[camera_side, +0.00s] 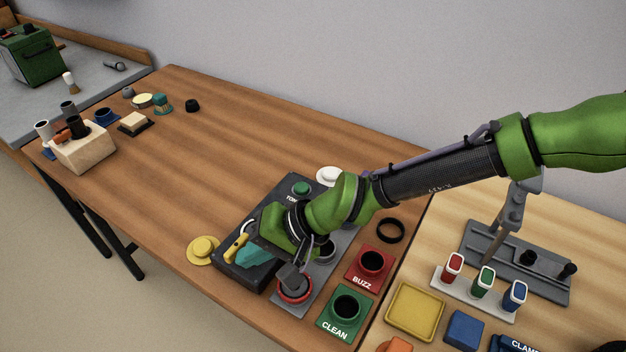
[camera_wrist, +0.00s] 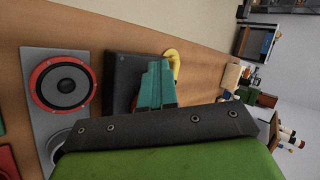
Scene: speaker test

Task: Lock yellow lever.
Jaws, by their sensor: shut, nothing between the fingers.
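The yellow lever (camera_side: 237,246) is a short bar on top of the dark box (camera_side: 231,274), near its left end, slanting in the side view. My gripper (camera_side: 253,258) has teal fingers, shut and empty, low over the box just right of the lever. I cannot tell whether they touch the box or lever. The shut fingers also show in the wrist view (camera_wrist: 157,72), over the dark box (camera_wrist: 121,72). A curved yellow shape (camera_wrist: 173,60) beside them there is partly hidden, and I cannot tell which yellow thing it is.
A yellow round piece (camera_side: 203,251) lies left of the box. A red-ringed speaker (camera_side: 294,289) on a grey plate stands to the right, near the red BUZZ (camera_side: 371,264) and green CLEAN (camera_side: 344,309) blocks. The table's left middle is clear.

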